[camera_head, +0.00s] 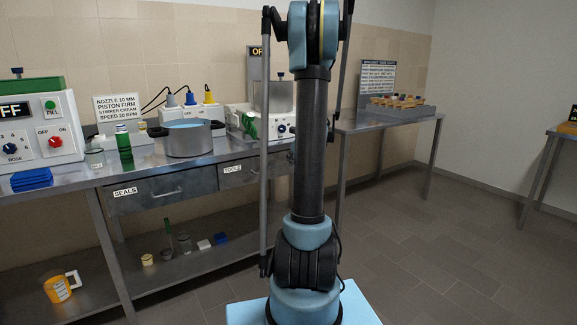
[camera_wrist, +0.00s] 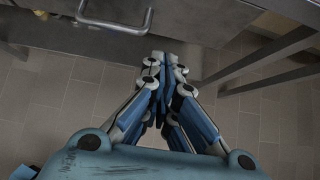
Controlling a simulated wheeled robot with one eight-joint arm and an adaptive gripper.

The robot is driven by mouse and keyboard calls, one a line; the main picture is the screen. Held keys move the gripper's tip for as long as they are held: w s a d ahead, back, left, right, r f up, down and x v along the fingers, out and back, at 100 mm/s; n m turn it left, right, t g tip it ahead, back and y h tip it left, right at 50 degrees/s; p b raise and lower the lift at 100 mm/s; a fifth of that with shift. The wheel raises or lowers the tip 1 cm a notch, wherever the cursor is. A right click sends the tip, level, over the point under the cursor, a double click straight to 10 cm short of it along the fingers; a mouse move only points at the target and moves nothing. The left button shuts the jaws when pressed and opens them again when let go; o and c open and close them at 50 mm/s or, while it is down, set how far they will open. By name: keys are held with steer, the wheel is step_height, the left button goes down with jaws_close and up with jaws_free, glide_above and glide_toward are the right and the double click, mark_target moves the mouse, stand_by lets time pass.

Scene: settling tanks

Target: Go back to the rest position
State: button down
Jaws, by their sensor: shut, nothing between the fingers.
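My gripper (camera_wrist: 162,68) shows in the wrist view with its blue-and-white fingers drawn together and nothing between them. It points towards the front of a metal bench, just below a drawer (camera_wrist: 65,35) with a metal handle. Floor tiles show beneath it. In the head view my arm stands upright in the middle of the picture. The gripper itself is out of that view, and the arm hides part of the bench behind it.
A steel bench (camera_head: 140,172) along the wall carries a pot (camera_head: 188,139), a pill machine (camera_head: 38,127) and a blue block (camera_head: 31,179). Its lower shelf holds an orange tub (camera_head: 58,289). A second bench (camera_head: 385,121) carries a vial rack (camera_head: 397,107). The floor (camera_head: 430,240) at right is clear.

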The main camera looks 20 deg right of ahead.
steer(key=s+a+r+n+g, duration=0.1)
steer(key=s+a+n, duration=0.3)
steer(key=s+n, duration=0.3)
steer(key=s+a+r+n+g, duration=0.1)
steer(key=s+a+n, duration=0.35)
steer(key=s, duration=0.45)
steer(key=s+a+r+n+g, duration=0.1)
steer(key=s+a+n+g, duration=0.1)
steer(key=s+a+n, duration=0.45)
steer(key=s+f+n+g+h, duration=0.1)
steer(key=s+f+n, duration=0.3)
steer(key=s+n, duration=0.3)
steer(key=s+f+n+g+h, duration=0.1)
steer(key=s+f+n, duration=0.3)
steer(key=s, duration=1.3)
steer(key=n, duration=0.3)
steer(key=shift+s+d+f+n+h, duration=0.2)
steer(key=shift+d+f+n+h, duration=0.1)
steer(key=shift+f+h, duration=0.1)
